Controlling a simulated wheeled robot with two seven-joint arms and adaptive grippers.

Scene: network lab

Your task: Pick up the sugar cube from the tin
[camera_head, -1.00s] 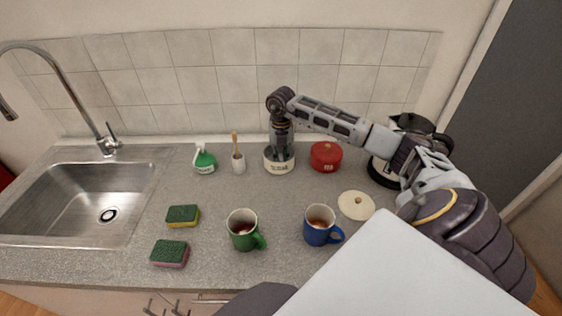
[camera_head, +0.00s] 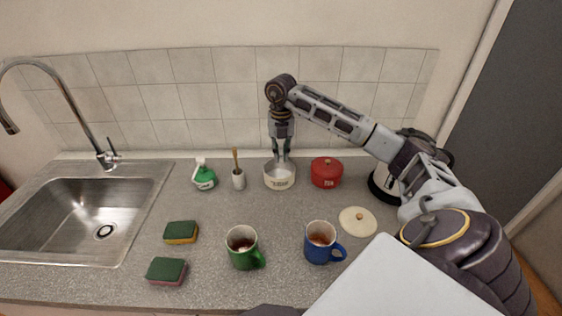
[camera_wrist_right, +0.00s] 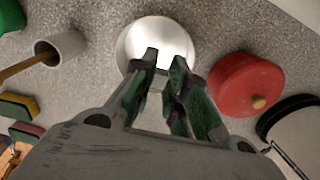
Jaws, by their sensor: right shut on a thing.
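The cream sugar tin (camera_head: 280,181) stands open at the back of the counter, left of the red tin. In the right wrist view its pale inside and rim (camera_wrist_right: 128,45) show beyond my fingertips. My right gripper (camera_head: 281,157) points straight down just above the tin's mouth. In the right wrist view its green-padded fingers (camera_wrist_right: 165,66) are close together, shut on the sugar cube, which hardly stands out against the pale tin. The cream lid (camera_head: 357,221) with a small knob lies on the counter at the right. My left gripper is out of view.
A lidded red tin (camera_head: 326,172) stands close right of the sugar tin, with a kettle (camera_head: 385,185) beyond. A brush holder (camera_head: 238,179) and green bottle (camera_head: 204,176) stand left. A green mug (camera_head: 243,248) and blue mug (camera_head: 320,243) with brown drink stand in front. Sponges (camera_head: 181,232) lie near the sink.

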